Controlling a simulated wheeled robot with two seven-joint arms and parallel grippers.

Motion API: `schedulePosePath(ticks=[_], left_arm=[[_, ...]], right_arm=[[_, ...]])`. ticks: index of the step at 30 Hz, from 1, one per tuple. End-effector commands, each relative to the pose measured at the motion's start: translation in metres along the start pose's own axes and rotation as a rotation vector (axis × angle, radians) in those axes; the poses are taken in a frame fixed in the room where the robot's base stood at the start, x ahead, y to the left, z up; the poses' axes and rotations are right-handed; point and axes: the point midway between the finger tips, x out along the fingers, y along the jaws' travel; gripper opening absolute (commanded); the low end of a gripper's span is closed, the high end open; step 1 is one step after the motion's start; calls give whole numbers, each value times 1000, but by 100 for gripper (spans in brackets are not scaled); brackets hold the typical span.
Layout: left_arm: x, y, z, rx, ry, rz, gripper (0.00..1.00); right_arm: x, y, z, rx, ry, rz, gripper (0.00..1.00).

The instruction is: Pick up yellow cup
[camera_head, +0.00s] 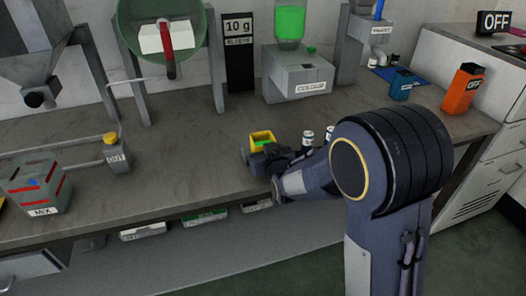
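The yellow cup (262,136) is on or just above the middle of the grey workbench, with green material showing inside its square mouth. My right arm reaches in from the right, and its dark gripper (263,150) is at the cup. A finger shows at the cup's left side, and dark gripper parts cover its lower front and right. Whether the fingers press on the cup, and whether its base touches the bench, cannot be told. My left gripper is not in view.
The COLOUR dispenser (298,75) stands behind the cup, beside the "10 g SLEEVE" display (238,50). Small white containers (308,138) stand right of the gripper. A MIX container (38,185) and a yellow-capped grey block (115,152) are at left. Bench between them and the cup is clear.

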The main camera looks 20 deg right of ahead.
Motion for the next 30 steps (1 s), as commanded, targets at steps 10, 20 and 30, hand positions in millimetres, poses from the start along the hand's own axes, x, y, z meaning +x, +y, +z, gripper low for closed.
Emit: schedulePosePath(ticks=[10, 20, 30], left_arm=[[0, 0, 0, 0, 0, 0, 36], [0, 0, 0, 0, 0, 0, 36], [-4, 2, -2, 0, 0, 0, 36]], right_arm=[[1, 0, 0, 0, 0, 0, 67], [1, 0, 0, 1, 0, 0, 33], [-3, 0, -12, 1, 3, -1, 33]])
